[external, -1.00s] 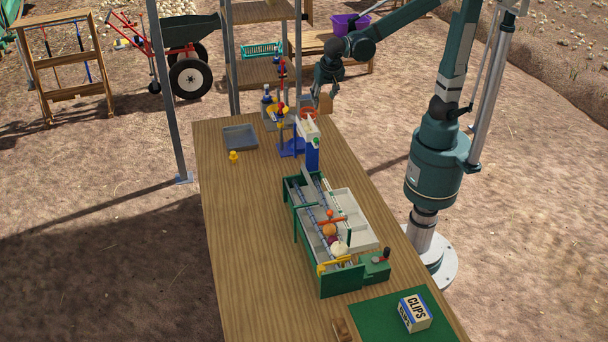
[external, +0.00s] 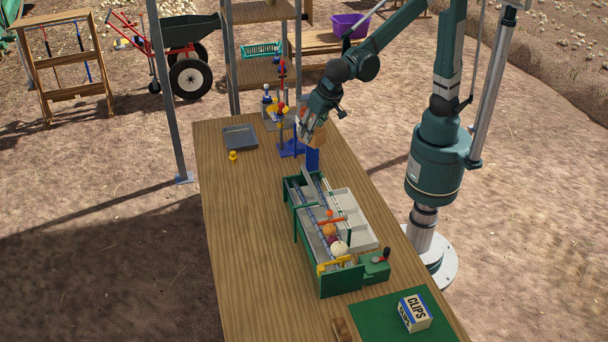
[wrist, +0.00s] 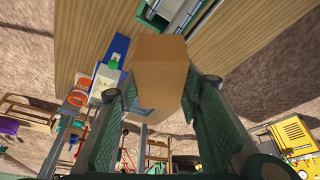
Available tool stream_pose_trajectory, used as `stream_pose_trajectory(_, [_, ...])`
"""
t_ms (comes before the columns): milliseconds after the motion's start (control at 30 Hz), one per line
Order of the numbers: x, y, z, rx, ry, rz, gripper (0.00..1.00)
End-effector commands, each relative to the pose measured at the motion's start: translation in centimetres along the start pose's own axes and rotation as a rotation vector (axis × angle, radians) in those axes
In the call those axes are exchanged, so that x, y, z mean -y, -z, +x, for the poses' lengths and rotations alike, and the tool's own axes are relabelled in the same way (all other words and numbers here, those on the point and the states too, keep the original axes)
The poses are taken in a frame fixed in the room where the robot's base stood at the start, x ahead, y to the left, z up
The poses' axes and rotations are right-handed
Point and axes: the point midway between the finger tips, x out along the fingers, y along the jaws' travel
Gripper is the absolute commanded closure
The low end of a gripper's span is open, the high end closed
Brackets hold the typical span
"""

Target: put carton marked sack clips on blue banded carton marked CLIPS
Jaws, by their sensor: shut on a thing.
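My gripper (external: 309,126) is shut on a plain brown carton (wrist: 160,72), above the far part of the table. In the wrist view both fingers of my gripper (wrist: 161,95) press on the carton's sides. The held carton also shows in the external view (external: 319,139), partly hidden by the gripper. No marking can be read on its visible faces. The white carton with blue bands marked CLIPS (external: 414,312) lies on a green mat (external: 372,319) at the table's near right end, well away from my gripper.
The green onion elevator (external: 325,240) stands mid-table, between my gripper and the mat. A blue post device (external: 312,158) is right below my gripper. A grey tray (external: 240,137) and a small yellow piece (external: 233,155) lie at the far left. The table's left side is clear.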

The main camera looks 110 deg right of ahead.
Motion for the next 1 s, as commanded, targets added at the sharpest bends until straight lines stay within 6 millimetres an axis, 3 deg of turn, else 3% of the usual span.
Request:
stream_pose_trajectory(400, [8.3, -9.6, -4.1, 0.001, 0.081, -0.201, 0.78])
stream_pose_trajectory(667, [12.4, -16.4, -6.7, 0.000, 0.131, -0.323, 0.78])
stream_pose_trajectory(1000, [16.6, -26.4, -10.2, -0.001, 0.195, -0.484, 0.78])
